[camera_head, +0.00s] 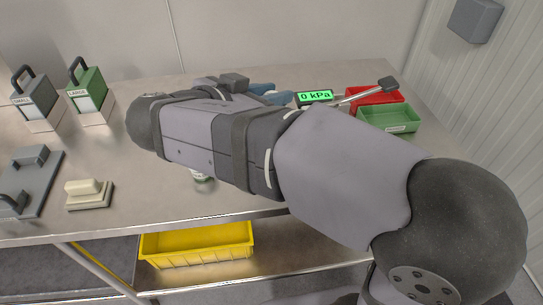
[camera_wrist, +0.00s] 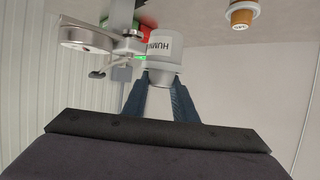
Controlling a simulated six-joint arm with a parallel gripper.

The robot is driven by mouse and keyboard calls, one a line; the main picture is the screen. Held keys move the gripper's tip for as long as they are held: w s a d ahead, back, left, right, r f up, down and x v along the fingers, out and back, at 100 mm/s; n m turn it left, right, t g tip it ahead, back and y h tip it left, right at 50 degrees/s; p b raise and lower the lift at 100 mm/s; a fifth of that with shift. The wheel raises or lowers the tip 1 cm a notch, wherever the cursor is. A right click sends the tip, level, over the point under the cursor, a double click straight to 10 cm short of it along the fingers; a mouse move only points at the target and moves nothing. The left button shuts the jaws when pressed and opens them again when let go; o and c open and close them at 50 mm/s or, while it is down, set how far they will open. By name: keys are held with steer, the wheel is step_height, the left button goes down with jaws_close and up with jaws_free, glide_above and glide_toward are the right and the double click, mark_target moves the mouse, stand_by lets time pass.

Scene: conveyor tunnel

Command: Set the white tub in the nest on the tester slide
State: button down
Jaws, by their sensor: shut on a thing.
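The white tub (camera_wrist: 163,52), with dark lettering on its side that appears upside down in the wrist view, is between the fingertips of my gripper (camera_wrist: 163,80). The blue fingers are shut on it. In the head view, blue fingers of my gripper (camera_head: 272,91) show behind my arm, left of the tester's green display (camera_head: 315,97) reading 0 kPa; the tub cannot be made out there. In the wrist view a round metal part (camera_wrist: 86,37), apparently of the tester, is left of the tub. My arm hides most of the tester in the head view; I cannot make out the nest.
A red bin (camera_head: 372,97) and green bin (camera_head: 388,119) stand at the right, near a grey-handled lever (camera_head: 388,83). A small labelled container (camera_head: 201,175) is partly hidden below my arm. A tan-topped container (camera_wrist: 241,14) shows in the wrist view. The table's front middle is clear.

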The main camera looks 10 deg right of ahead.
steer(key=shift+f+b, duration=0.55)
steer(key=shift+f, duration=4.5)
steer(key=shift+f+b, duration=0.2)
steer(key=shift+b, duration=0.15)
steer(key=c, duration=1.4)
jaws_free()
steer(key=shift+c, duration=0.2)
steer(key=shift+r, duration=0.2)
steer(key=shift+r+p, duration=0.1)
steer(key=shift+p, duration=0.35)
steer(key=v, duration=1.2)
steer(key=shift+d, duration=0.1)
